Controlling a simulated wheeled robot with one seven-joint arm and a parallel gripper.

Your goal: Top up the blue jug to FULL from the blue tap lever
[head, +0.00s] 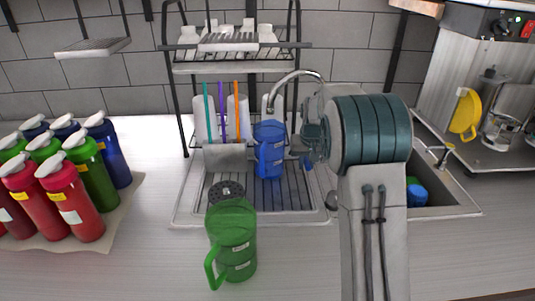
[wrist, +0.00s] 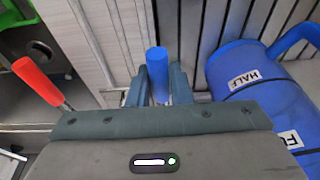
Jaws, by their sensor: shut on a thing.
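The blue jug (head: 269,158) stands upright on the ribbed drainboard below the curved tap spout (head: 297,76). In the wrist view the jug (wrist: 262,95) is at the right, its HALF and FULL labels showing. The blue tap lever (wrist: 157,68) stands between the fingers of my gripper (wrist: 157,85), which is shut on it. In the head view my gripper (head: 312,140) is just right of the jug, partly hidden by my wrist. A red lever (wrist: 38,82) is at the left in the wrist view. The water level inside the jug cannot be seen.
A green jug (head: 232,238) stands on the counter in front of the drainboard. Several red, green and blue bottles (head: 75,185) stand at the left. A wire rack (head: 237,60) with cups rises behind. A sink basin (head: 440,200) is right of my arm.

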